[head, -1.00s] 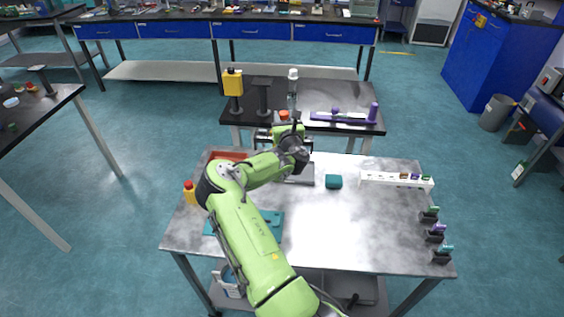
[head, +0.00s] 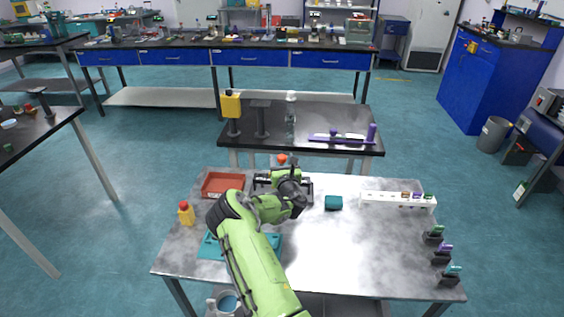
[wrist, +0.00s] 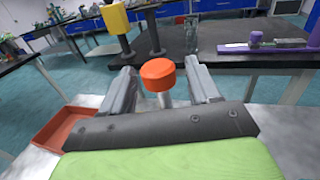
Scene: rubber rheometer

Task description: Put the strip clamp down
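The strip clamp, as far as I can tell, is the upright piece with an orange-red round top (wrist: 158,75) and a narrow grey stem. In the head view its orange top (head: 282,159) shows just beyond my gripper at the far edge of the steel table (head: 345,235). My gripper (wrist: 160,72) has its two grey fingers apart, one on each side of the stem. Gaps show between the stem and both fingers. The clamp's lower part and what it stands on are hidden by my gripper. The clamp looks about upright.
A red tray (head: 223,185) lies left of my gripper, and a teal block (head: 333,203) right of it. A white rack (head: 397,201), a yellow bottle (head: 186,213) and a teal tray (head: 209,246) share the table. The black table (head: 350,119) stands behind. The right middle is clear.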

